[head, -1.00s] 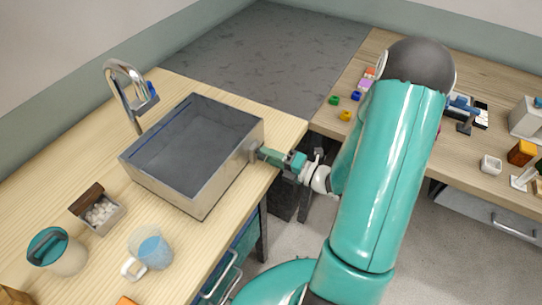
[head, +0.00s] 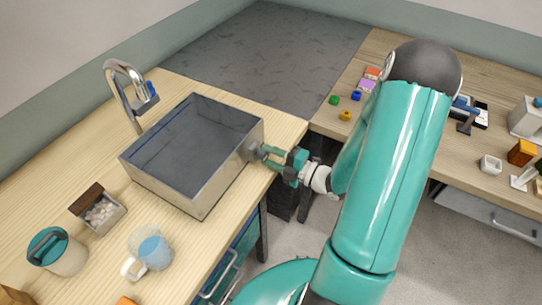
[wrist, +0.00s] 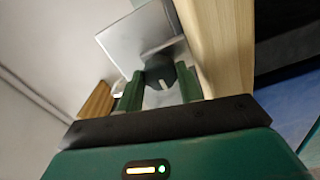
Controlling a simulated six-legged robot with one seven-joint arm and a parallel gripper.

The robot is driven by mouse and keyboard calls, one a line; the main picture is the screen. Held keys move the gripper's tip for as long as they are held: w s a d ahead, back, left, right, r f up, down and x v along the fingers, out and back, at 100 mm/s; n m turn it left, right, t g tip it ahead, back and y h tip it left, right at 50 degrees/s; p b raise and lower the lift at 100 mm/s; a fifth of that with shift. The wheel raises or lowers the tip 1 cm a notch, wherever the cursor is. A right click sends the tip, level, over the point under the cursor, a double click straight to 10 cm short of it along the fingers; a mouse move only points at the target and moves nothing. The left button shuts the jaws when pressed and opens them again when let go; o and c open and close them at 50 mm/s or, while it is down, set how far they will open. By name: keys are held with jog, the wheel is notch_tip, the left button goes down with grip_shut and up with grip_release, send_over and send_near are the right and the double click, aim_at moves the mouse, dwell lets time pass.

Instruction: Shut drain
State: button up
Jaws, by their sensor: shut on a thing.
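The grey metal sink basin (head: 168,188) stands on the wooden counter, open at the top. A round drain knob (head: 253,150) sticks out of its right side wall near the counter's edge. My gripper (head: 266,156) reaches it from the right and is shut on the knob. In the wrist view the dark knob (wrist: 161,73) with a pale line mark sits between the two green fingers of my gripper (wrist: 160,88). The line is tilted a little from upright in that view. The drain inside the basin cannot be made out.
A chrome faucet (head: 128,92) stands behind the basin. A small box with white pieces (head: 102,212), a teal-lidded jar (head: 60,252) and a clear mug (head: 148,252) stand on the counter (head: 60,185). A second table (head: 420,140) with small objects is at right.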

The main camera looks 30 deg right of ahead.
jog(key=o, duration=1)
jog(key=shift+s, duration=0.1)
